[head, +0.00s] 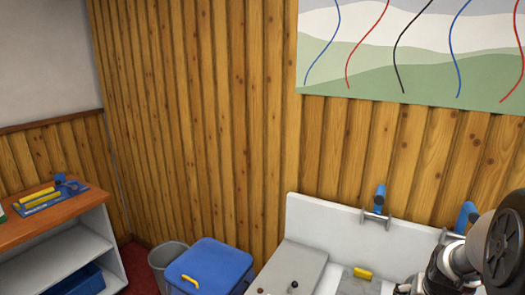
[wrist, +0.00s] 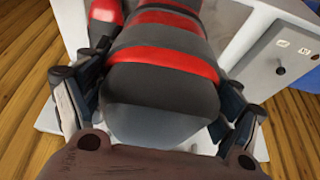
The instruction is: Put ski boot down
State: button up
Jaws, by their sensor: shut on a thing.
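The ski boot (wrist: 165,88) fills the middle of the wrist view, dark grey with red bands. My gripper (wrist: 152,102) has its fingers on both sides of the boot and is shut on it. A red, rounded part (wrist: 105,14) shows at the top left of the wrist view; I cannot tell whether it belongs to this boot. The boot is above or in front of a white cabinet (wrist: 268,45), and I cannot tell whether it touches anything. In the head view my arm is at the bottom right edge, and the boot is not visible.
In the head view, a pale bench (head: 325,222) with blue-handled clamps (head: 380,198) and a yellow block (head: 362,273) stands at bottom right. Left of it are a blue lidded box (head: 215,262), a grey bin (head: 166,262) and a shelf unit (head: 70,225). A wood-panelled wall is behind.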

jog(key=a+f+n, duration=0.1)
jog(key=a+n, duration=0.1)
jog(key=a, duration=0.7)
jog(key=s+a+f+n+y, duration=0.1)
jog(key=a+n, duration=0.1)
jog(key=a, duration=0.7)
jog(key=s+a+f+n+y, duration=0.1)
jog(key=a+f+n, duration=0.1)
jog(key=a, duration=0.8)
jog(key=shift+s+t, duration=0.25)
jog(key=shift+t, duration=0.15)
jog(key=shift+r, duration=0.1)
